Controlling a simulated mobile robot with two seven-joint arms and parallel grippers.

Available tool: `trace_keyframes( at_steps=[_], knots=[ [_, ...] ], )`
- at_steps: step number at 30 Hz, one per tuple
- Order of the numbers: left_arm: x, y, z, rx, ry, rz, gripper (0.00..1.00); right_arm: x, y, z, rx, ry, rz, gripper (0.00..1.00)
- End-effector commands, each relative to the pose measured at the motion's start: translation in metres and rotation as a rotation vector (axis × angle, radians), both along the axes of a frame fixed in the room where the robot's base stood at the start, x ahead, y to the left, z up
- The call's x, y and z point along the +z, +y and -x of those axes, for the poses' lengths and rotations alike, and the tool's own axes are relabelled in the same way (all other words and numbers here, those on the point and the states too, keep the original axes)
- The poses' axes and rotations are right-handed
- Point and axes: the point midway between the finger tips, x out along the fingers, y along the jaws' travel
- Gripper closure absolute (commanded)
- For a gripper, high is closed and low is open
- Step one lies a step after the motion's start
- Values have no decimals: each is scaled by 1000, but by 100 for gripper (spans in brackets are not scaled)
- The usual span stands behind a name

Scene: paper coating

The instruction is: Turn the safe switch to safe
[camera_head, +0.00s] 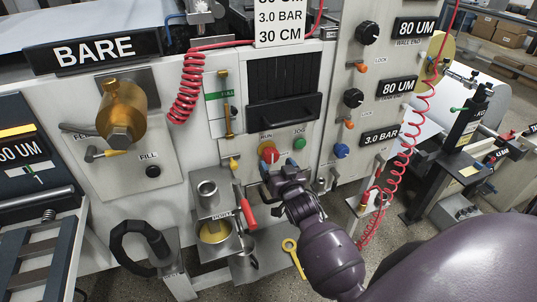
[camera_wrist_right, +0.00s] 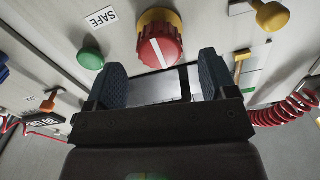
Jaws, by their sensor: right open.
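The safe switch is a round red knob on a yellow collar (camera_head: 268,151), set in the grey-white panel near a RUN label and left of a green JOG button (camera_head: 299,144). In the right wrist view the red knob (camera_wrist_right: 160,45) carries a white line running nearly upright in the picture. A SAFE label (camera_wrist_right: 101,18) lies to its upper left there. My right gripper (camera_head: 283,167) is open and empty just below the knob in the head view. In the wrist view its two dark blue fingers (camera_wrist_right: 162,76) stand apart, with the knob beyond the gap. My left gripper is not seen.
Red coiled hoses (camera_head: 187,88) hang on both sides. A red-handled tool (camera_head: 247,213) stands below left, near metal cups.

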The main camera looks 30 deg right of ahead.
Motion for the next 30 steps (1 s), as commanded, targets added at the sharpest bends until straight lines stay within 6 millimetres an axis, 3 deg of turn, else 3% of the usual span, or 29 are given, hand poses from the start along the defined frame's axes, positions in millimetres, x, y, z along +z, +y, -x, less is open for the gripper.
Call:
trace_keyframes(
  at_steps=[6, 12, 25, 30],
  knots=[
    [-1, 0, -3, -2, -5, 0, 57, 0, -8, -34, 0, -1, 0, 22],
    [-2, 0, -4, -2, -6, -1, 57, 0, -13, -53, 0, 0, 1, 22],
    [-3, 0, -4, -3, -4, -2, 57, 0, -15, -59, -1, 1, 1, 22],
    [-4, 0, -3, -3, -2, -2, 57, 0, -15, -59, -1, 1, 1, 48]
  ],
)
